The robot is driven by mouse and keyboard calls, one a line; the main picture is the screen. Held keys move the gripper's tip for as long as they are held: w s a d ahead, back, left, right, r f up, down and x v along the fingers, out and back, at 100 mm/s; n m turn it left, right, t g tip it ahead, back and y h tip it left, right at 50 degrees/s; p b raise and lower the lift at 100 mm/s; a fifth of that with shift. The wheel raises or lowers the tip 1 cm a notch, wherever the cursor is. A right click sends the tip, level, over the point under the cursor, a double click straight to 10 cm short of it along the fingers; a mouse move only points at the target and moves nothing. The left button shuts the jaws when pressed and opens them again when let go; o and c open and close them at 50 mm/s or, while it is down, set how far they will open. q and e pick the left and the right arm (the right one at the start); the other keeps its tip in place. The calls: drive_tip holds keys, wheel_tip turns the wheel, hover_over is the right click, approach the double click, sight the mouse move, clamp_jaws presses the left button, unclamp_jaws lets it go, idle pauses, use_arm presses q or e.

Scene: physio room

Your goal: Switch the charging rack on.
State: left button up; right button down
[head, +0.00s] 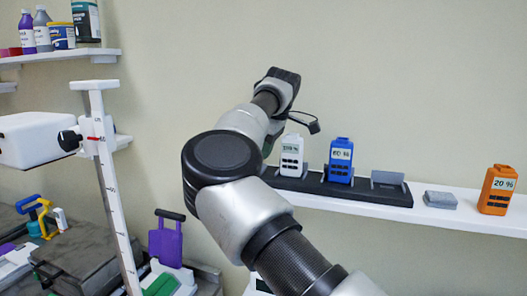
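The charging rack (358,191) is a long black bar on a white wall shelf. A white pack (291,156) labelled with a percentage and a blue pack (340,160) labelled 60 % stand upright in it. Its right bay, with a grey back plate (388,180), is empty. My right arm crosses the middle of the head view and covers the rack's left end. No switch can be made out on the visible part. My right gripper (305,122) is mostly hidden beyond the wrist, above the rack's left part; its opening cannot be seen. My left gripper is out of view.
An orange pack (497,190) labelled 20 % and a grey block (440,199) stand on the shelf (470,220) right of the rack. At left are a white height scale (109,170), a purple object (165,240) and an upper shelf (60,57) with bottles.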

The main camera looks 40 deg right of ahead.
drive_tip(key=shift+d+f, duration=0.1)
drive_tip(key=shift+f, duration=0.65)
